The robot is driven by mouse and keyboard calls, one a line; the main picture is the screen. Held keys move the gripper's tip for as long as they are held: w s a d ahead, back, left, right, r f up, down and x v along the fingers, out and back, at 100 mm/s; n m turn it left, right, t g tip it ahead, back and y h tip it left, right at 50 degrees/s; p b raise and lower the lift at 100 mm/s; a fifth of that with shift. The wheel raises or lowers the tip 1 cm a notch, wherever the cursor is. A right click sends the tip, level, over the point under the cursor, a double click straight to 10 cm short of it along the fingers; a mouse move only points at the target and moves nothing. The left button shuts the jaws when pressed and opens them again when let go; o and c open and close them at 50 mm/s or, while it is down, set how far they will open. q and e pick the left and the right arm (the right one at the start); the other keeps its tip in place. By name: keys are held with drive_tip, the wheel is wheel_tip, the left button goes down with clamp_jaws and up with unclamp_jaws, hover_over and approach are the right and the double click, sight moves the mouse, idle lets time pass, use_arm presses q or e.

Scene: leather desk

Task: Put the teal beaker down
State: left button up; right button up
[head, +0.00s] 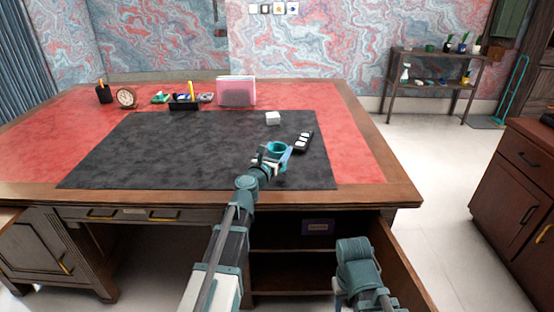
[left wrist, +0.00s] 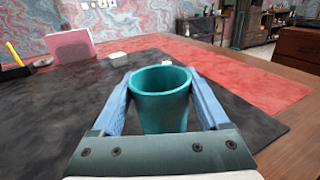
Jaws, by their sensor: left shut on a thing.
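The teal beaker (left wrist: 160,100) stands upright between the two blue fingers of my left gripper (left wrist: 160,98), which is shut on it. In the head view the beaker (head: 277,148) shows over the dark desk mat (head: 180,148), near the mat's right part. Whether its base touches the mat is hidden by the gripper in the left wrist view and cannot be told in the head view. My right arm shows low in the head view, at the front of the desk, but its gripper fingers are not visible.
A black holder with light items (head: 303,141) lies just right of the beaker. A white block (head: 273,118) sits behind it. A pink file holder (head: 236,91), a black organizer (head: 184,103) and a clock (head: 126,97) stand along the back. The mat's left and middle are clear.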

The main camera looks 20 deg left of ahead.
sight(277, 158)
use_arm(q)
drive_tip(key=shift+f+b, duration=1.2)
drive_tip(key=shift+f, duration=0.35)
drive_tip(key=shift+f, duration=0.2)
drive_tip(key=o, duration=1.4)
drive_tip(key=shift+r, duration=0.1)
drive_tip(key=shift+r, duration=0.15)
drive_tip(key=s, duration=0.4)
drive_tip(key=s+a, duration=0.1)
drive_tip(key=s, duration=0.7)
drive_tip(key=shift+a, duration=0.2)
